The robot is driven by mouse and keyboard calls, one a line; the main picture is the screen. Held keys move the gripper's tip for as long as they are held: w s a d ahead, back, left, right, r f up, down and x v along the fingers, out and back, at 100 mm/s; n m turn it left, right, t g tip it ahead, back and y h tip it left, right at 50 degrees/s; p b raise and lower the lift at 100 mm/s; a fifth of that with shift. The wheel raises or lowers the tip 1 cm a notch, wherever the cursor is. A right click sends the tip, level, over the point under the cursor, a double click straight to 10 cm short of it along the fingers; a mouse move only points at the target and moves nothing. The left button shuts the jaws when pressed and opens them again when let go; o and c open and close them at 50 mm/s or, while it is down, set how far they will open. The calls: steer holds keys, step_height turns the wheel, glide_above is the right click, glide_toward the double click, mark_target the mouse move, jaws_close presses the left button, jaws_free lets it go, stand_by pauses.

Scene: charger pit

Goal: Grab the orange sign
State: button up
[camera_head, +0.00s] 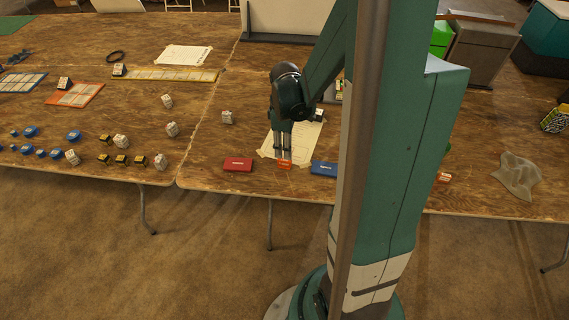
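A small orange sign (285,165) sits near the front edge of the wooden table, between a red box and a blue box. My gripper (283,156) points down directly over it, with its two dark fingers side by side. The fingertips end at the sign's top edge in this view. I cannot tell whether they touch it or stand behind it, or whether they are closed on anything.
The red box (238,164) lies left of the sign and the blue box (324,168) right of it. A paper sheet (267,143) lies behind. White dice-like blocks (172,129) and small blue and yellow pieces are at left. A crumpled cloth (518,176) is at right.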

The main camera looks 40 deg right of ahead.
mark_target(285, 161)
steer(key=shift+f+b, duration=0.3)
steer(key=shift+f, duration=1)
steer(key=shift+a+f+b, duration=0.1)
steer(key=shift+f+b, duration=0.85)
steer(key=shift+f, duration=1.65)
steer(key=shift+c, duration=0.5)
steer(key=c, duration=0.7)
